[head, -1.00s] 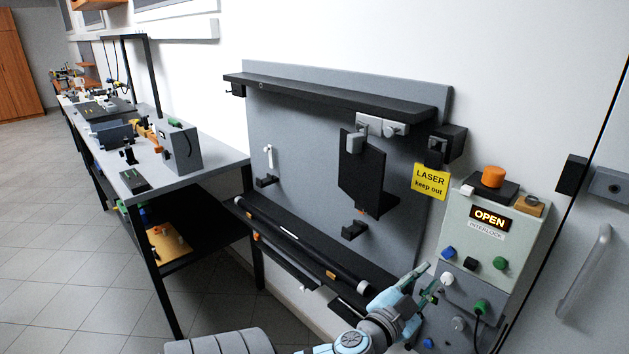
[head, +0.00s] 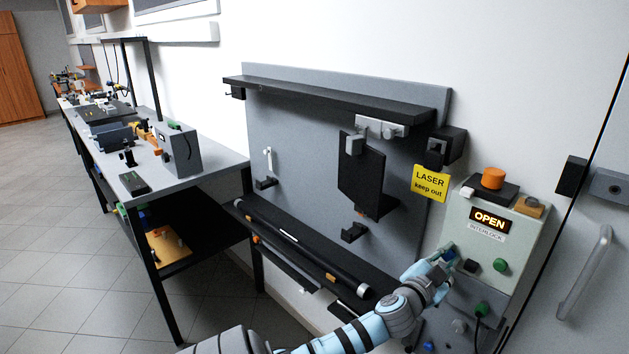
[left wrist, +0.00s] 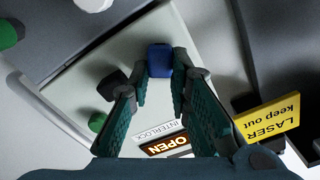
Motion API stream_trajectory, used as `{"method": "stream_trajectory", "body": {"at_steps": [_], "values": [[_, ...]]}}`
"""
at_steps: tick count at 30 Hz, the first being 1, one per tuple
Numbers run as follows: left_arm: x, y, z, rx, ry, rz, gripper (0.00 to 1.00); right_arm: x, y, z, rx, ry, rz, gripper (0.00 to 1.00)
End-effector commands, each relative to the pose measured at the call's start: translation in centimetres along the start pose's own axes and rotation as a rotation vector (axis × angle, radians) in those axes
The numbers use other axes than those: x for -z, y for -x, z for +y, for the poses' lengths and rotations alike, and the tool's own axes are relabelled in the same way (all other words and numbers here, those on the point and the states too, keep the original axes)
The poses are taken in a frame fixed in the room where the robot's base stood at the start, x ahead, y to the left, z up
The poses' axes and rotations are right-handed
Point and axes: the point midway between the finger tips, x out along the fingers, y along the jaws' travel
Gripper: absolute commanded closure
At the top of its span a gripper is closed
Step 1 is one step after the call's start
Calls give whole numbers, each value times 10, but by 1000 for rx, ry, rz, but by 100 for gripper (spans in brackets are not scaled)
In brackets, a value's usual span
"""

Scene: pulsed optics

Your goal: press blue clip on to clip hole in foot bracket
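A small blue piece (left wrist: 158,60), which I take for the blue clip, sits on the front of the pale green interlock box (head: 517,232). In the left wrist view it lies between the fingertips of my left gripper (left wrist: 161,72). The fingers stand apart on either side of it, and I cannot tell whether they touch it. In the head view my left gripper (head: 442,266) is at the box's left front and mostly covers the blue piece. I cannot clearly pick out the foot bracket or its clip hole. My right gripper is not in view.
Black (head: 471,266) and green (head: 501,265) knobs sit right of the gripper. A grey panel (head: 462,308) with more knobs is below. A yellow laser sign (head: 430,182) and a wall rack (head: 300,125) are to the left. A workbench (head: 205,172) stands farther left.

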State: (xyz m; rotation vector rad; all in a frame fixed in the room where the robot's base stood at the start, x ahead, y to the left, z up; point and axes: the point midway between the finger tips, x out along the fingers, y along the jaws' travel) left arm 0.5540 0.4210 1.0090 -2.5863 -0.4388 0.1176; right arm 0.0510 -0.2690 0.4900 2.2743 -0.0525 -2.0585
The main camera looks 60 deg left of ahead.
Motion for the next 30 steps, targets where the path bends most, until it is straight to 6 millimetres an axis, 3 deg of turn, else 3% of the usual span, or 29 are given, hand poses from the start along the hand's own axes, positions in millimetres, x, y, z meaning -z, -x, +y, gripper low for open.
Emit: {"method": "stream_trajectory", "body": {"at_steps": [18, 30], "values": [[0, 14, 0, 0, 0, 0, 100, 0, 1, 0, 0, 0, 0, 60], [0, 61, 0, -1, 0, 1, 100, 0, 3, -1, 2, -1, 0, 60]]}}
